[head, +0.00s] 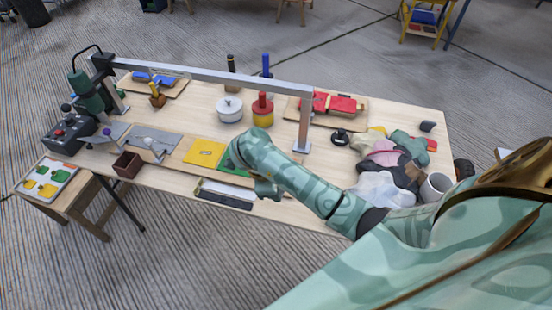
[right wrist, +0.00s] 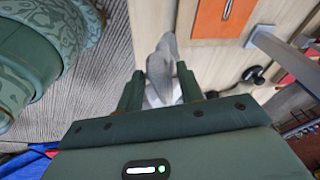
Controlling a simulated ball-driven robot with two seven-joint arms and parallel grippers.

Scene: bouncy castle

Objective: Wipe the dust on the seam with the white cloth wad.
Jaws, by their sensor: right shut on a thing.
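My right gripper (right wrist: 160,88) has its two green fingers shut on the white cloth wad (right wrist: 163,62). The wad looks greyish-white and crumpled, and sticks out past the fingertips. In the head view my right gripper (head: 268,188) hangs over the table's front part, by the green panel (head: 236,177); the wad cannot be made out there. An orange panel (right wrist: 222,22) with a small dark mark lies ahead and to the right of the wad in the wrist view. I cannot pick out the seam or its dust. My left gripper is not in view.
The wooden table (head: 320,220) holds a yellow panel (head: 205,153), a grey panel (head: 150,141) and a dark red box (head: 127,165). A metal gantry (head: 215,76) spans it. A white pot (head: 229,109) and a red-and-yellow pot (head: 262,113) stand behind. Cloths (head: 385,160) lie heaped at right.

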